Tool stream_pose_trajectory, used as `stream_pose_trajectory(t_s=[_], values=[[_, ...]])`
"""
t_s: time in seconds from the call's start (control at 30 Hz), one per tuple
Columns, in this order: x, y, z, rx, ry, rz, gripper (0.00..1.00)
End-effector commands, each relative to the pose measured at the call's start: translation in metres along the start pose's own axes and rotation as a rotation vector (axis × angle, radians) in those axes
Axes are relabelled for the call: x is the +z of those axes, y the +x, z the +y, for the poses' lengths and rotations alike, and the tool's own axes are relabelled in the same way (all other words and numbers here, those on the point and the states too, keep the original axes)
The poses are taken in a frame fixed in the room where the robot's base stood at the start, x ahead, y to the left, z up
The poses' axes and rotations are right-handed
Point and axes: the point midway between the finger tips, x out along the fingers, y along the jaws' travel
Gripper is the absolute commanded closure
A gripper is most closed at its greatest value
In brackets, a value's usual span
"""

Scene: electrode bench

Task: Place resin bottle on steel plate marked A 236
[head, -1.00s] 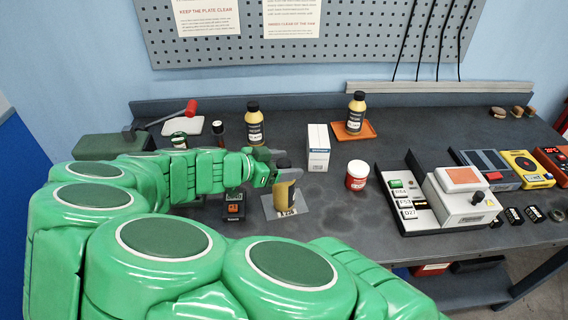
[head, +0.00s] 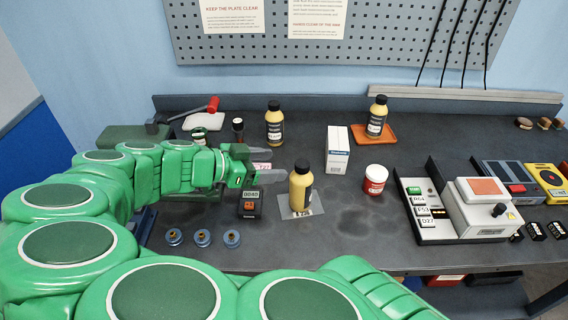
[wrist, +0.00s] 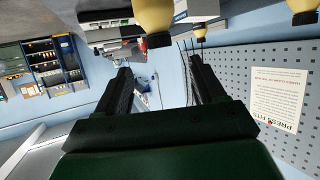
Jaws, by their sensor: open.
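A yellow resin bottle (head: 301,188) with a black label and dark cap stands upright on a thin grey steel plate (head: 318,209). The plate's marking is mostly covered and not readable. My gripper (head: 270,165) is open and empty just left of the bottle, with a gap between fingertips and bottle. The wrist view shows the two fingers (wrist: 160,80) spread apart with nothing between them. Similar yellow bottles stand at the back (head: 275,124) and on an orange tray (head: 390,137). Inverted yellow bottles show at the wrist view's top edge; which is which I cannot tell.
A small black meter (head: 250,204) sits left of the plate. A white box (head: 337,149) and a red-and-white jar (head: 375,180) stand to the right. A grey-white device (head: 476,208) is further right. Several blue-grey spools (head: 203,238) lie near the front left.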

Motion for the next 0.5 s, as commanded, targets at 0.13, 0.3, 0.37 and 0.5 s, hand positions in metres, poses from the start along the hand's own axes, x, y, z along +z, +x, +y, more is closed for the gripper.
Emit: stream_pose_trajectory(t_s=[0.13,0.3,0.37,0.5], values=[[0.000,-0.014,-0.001,-0.002,0.000,0.000,0.31],[0.000,-0.019,0.000,0.000,-0.001,0.000,0.31],[0.000,-0.019,0.000,0.001,-0.001,0.000,0.31],[0.000,-0.019,0.000,0.001,-0.001,0.000,0.31]])
